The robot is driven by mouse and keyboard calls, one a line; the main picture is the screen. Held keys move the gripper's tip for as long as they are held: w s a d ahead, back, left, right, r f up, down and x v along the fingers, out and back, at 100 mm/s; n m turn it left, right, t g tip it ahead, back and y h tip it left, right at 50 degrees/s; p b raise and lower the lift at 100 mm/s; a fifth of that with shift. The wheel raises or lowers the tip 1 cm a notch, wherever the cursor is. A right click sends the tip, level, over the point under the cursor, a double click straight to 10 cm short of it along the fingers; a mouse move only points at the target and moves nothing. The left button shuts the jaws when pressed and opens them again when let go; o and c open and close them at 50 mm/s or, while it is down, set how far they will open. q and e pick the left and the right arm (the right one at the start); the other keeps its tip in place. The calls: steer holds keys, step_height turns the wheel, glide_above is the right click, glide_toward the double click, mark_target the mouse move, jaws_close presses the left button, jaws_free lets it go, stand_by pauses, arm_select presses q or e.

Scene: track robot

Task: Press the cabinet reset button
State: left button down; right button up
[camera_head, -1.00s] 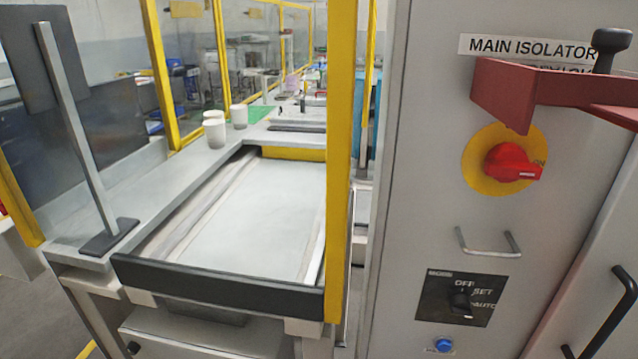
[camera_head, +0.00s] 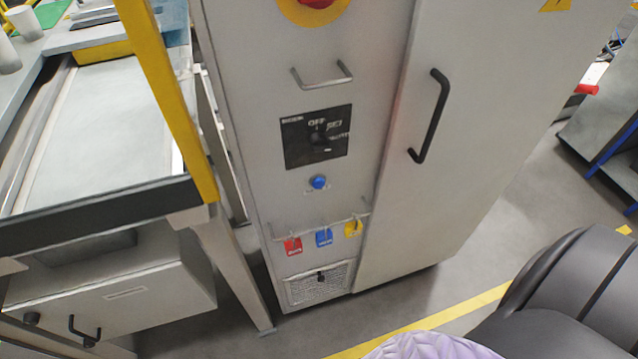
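The grey cabinet (camera_head: 255,160) stands in the middle of the head view. A small round blue button (camera_head: 318,182) sits on its front panel, below a black mode switch plate (camera_head: 316,137). The writing by the button is too small to read. The red isolator knob on its yellow disc (camera_head: 296,14) is cut off by the top edge. Neither of my grippers is in view.
A black door handle (camera_head: 430,116) and a metal handle (camera_head: 322,76) stick out from the cabinet. Red, blue and yellow tags (camera_head: 324,237) hang above a vent (camera_head: 318,284). A machine bed with a yellow post (camera_head: 168,95) stands at left. Grey floor (camera_head: 400,310) lies in front.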

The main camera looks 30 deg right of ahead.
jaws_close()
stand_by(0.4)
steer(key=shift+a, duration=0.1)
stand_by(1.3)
